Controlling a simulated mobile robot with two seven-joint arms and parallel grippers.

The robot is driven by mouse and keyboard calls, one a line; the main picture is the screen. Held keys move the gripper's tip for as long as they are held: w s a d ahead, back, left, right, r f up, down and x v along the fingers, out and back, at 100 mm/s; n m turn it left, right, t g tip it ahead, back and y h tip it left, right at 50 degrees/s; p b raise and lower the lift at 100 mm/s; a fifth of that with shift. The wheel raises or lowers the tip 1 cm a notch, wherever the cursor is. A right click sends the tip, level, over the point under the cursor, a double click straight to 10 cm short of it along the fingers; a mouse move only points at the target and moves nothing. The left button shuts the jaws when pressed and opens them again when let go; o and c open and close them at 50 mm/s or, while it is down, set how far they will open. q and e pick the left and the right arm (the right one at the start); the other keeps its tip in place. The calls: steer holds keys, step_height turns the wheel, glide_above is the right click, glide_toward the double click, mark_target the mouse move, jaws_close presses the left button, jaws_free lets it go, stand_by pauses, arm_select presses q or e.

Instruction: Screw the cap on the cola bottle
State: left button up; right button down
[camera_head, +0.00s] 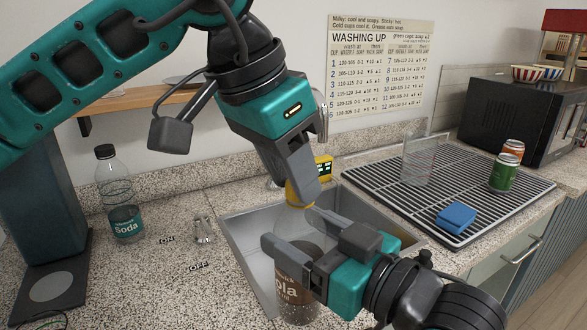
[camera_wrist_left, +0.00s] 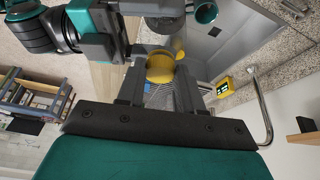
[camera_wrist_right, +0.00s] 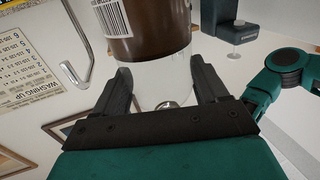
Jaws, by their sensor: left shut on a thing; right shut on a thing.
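The cola bottle (camera_head: 297,290), with a brown label and a clear upper part, stands upright over the sink. My right gripper (camera_head: 290,230) is shut on its clear upper part; in the right wrist view the bottle (camera_wrist_right: 150,35) lies between the fingers. The yellow cap (camera_head: 294,194) is at the top of the bottle neck, partly hidden by my left gripper (camera_head: 304,192), which points down and is shut on it. In the left wrist view the cap (camera_wrist_left: 160,68) sits between the fingertips. I cannot tell how far it is seated on the neck.
The sink (camera_head: 246,240) lies under both grippers. A soda bottle (camera_head: 121,200) with a black cap stands on the counter at left. A drying rack (camera_head: 400,185) at right holds a clear glass (camera_head: 418,155), a blue sponge (camera_head: 456,216) and cans (camera_head: 503,172). A faucet (camera_head: 321,118) rises behind.

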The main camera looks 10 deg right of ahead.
arm_select(q)
steer(key=m+g, duration=0.1)
steer(key=m, duration=0.2)
steer(key=shift+w+h, duration=0.2)
steer(key=shift+h, duration=0.1)
steer(key=o, duration=1)
steer(key=shift+r, duration=0.1)
steer(key=shift+r, duration=2.2)
steer(key=shift+c, duration=0.3)
